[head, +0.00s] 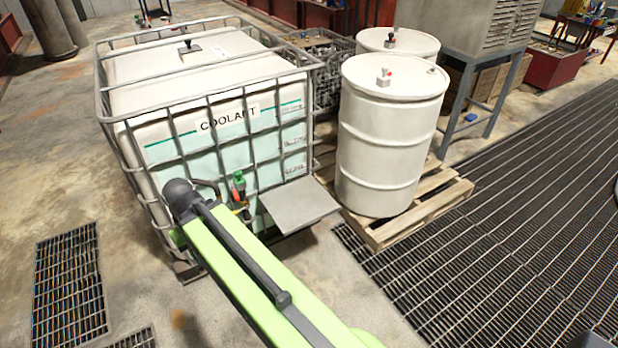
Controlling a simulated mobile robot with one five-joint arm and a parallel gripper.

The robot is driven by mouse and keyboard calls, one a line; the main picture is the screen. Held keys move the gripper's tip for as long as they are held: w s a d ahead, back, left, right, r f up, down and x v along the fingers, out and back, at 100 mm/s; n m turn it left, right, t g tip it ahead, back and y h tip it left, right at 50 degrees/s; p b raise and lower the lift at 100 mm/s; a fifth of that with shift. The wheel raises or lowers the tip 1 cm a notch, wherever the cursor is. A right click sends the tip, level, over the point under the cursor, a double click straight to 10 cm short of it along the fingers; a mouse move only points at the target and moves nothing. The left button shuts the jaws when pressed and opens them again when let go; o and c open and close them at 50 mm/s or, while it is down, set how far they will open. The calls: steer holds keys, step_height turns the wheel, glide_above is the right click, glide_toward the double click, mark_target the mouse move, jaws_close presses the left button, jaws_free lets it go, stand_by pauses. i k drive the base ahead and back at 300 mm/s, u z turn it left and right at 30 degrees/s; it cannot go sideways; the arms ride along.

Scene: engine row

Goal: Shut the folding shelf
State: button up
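The folding shelf (299,205) is a flat grey plate at the lower front of the caged white coolant tank (200,67). It stands out from the tank, roughly level, so it is folded down open. Its left corner lies close behind my green arm in the picture. My arm reaches from the bottom right up to a dark rounded joint in front of the tank's left part. My gripper does not show; it is beyond or behind that joint. I cannot tell whether any part of my arm touches the shelf or the cage.
A small valve with a green top (239,181) sits just left of the shelf. White drums (388,135) stand on a wooden pallet (425,212) close to the shelf's right. Floor gratings (68,285) lie at left and right. Bare concrete lies in front of the shelf.

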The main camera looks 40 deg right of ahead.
mark_target(292, 206)
steer(key=u, duration=0.05)
steer(key=i, duration=1)
steer(key=z, duration=0.05)
